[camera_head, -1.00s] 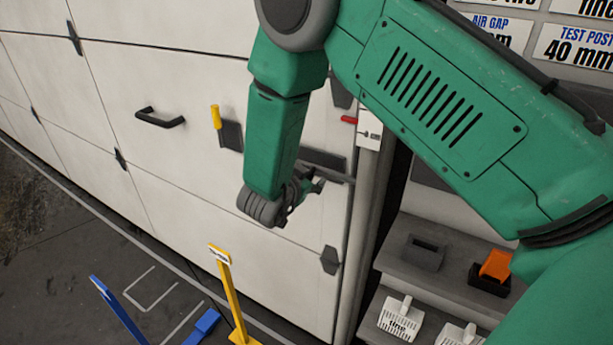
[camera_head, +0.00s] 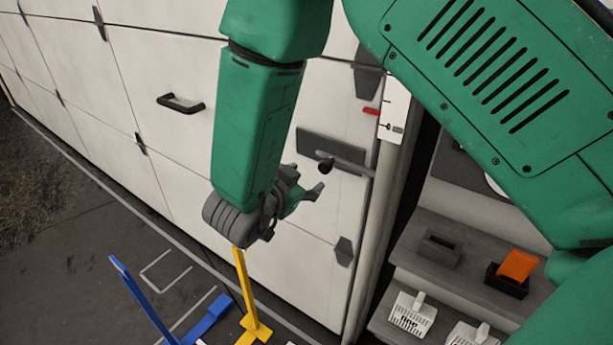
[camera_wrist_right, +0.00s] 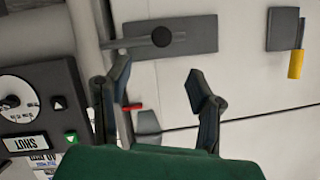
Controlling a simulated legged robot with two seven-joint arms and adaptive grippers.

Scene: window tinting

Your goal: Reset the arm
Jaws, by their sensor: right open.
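My right arm, green, comes in from the right in the head view and bends down in front of a white panelled door (camera_head: 130,75). My right gripper (camera_head: 312,190) hangs beside the door, fingers pointing right. In the right wrist view its two fingers (camera_wrist_right: 160,90) are apart with nothing between them. A dark plate with a round knob (camera_wrist_right: 161,37) lies beyond the fingers on the door. The plate (camera_head: 332,148) also shows in the head view, just above the gripper. My left gripper is not in view.
A yellow post (camera_head: 245,290) and a blue stand (camera_head: 140,295) stand on the floor below the arm. Shelves at right hold an orange item (camera_head: 518,265) and a white brush-like tool (camera_head: 412,315). A control panel marked SHUT (camera_wrist_right: 30,110) is at the wrist view's left.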

